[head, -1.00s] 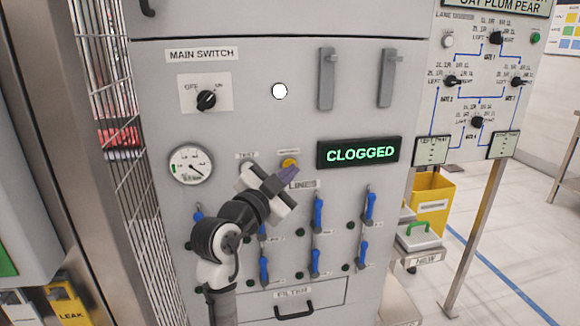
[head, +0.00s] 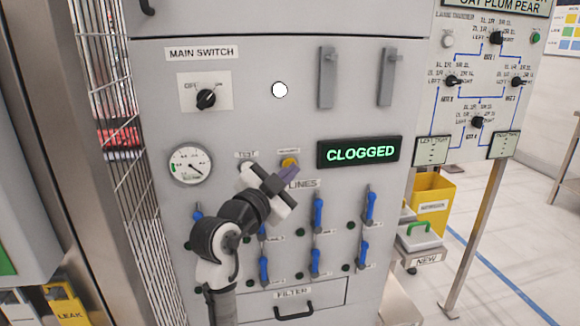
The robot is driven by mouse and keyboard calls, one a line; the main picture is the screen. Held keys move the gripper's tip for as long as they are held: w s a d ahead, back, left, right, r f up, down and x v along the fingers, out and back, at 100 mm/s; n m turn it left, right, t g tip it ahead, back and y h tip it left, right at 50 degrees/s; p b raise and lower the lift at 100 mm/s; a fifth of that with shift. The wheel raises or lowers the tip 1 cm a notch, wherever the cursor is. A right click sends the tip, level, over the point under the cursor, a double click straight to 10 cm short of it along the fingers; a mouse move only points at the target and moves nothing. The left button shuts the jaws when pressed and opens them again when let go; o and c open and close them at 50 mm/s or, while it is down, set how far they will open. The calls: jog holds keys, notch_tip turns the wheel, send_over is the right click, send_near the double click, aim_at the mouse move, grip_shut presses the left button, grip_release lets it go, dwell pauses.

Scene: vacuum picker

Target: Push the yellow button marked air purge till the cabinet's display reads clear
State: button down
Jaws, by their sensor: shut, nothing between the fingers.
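The yellow button (head: 289,162) sits on the grey cabinet front (head: 290,130), under a small label too blurred to read. The cabinet's display (head: 358,152), to the right of the button, reads CLOGGED in green. My gripper (head: 289,177) is shut and empty. In the picture its fingertips lie just below the button and overlap its lower edge. I cannot tell whether they touch it.
Several blue line levers (head: 318,213) are below right of my gripper. A filter drawer (head: 294,311) is at the bottom. A lane board (head: 484,80) stands at right.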

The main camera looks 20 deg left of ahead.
jog(key=shift+s+d, duration=0.2)
jog(key=shift+s, duration=0.15)
jog(key=shift+s+d+b, duration=0.25)
jog(key=shift+s+d, duration=0.45)
jog(key=shift+s, duration=0.35)
jog(key=shift+s+d+b, duration=0.2)
jog(key=shift+s+d, duration=0.5)
jog(key=shift+s, duration=0.3)
